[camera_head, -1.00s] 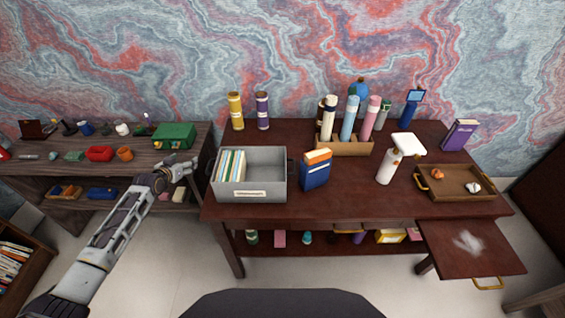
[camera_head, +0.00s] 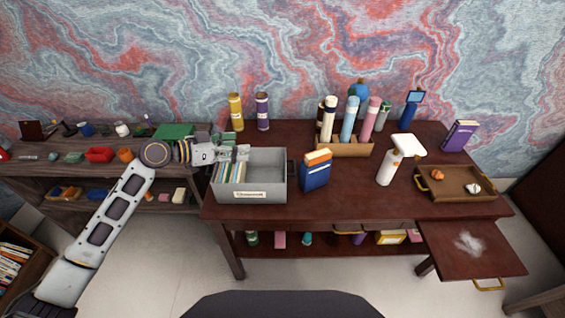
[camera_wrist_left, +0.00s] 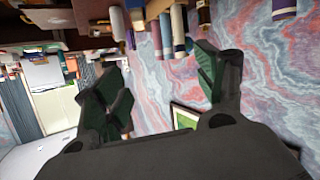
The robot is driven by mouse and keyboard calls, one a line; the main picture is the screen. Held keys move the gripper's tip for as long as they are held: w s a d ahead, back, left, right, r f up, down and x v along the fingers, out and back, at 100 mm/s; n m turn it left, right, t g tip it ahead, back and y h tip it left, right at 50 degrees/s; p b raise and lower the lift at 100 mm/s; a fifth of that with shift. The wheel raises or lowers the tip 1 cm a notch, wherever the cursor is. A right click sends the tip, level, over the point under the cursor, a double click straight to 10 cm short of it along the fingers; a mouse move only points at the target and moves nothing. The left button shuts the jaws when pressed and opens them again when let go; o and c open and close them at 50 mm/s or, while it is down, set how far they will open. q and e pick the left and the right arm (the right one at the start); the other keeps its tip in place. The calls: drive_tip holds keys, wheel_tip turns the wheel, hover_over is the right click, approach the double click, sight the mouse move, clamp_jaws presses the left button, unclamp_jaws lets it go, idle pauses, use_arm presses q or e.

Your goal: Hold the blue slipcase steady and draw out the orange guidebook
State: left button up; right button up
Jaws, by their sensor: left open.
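The blue slipcase (camera_head: 315,178) stands upright on the dark red desk, just right of the grey file box. The orange guidebook (camera_head: 318,155) sits in it, with its orange top showing above the slipcase. My left gripper (camera_head: 238,153) is open and empty over the back left part of the grey box, left of the slipcase and apart from it. In the left wrist view my two fingers (camera_wrist_left: 160,88) are spread with nothing between them. My right gripper is not in view.
The grey file box (camera_head: 262,182) holds several folders and lies between my left gripper and the slipcase. A wooden rack (camera_head: 346,148) of bottles stands behind the slipcase. Desk in front is clear.

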use_arm(q)
drive_tip(key=s+m+g, duration=0.1)
drive_tip(key=s+d+f+m, duration=0.1)
drive_tip(key=shift+s+m+g, duration=0.15)
drive_tip(key=shift+m+g, duration=0.15)
drive_tip(key=shift+g, duration=0.1)
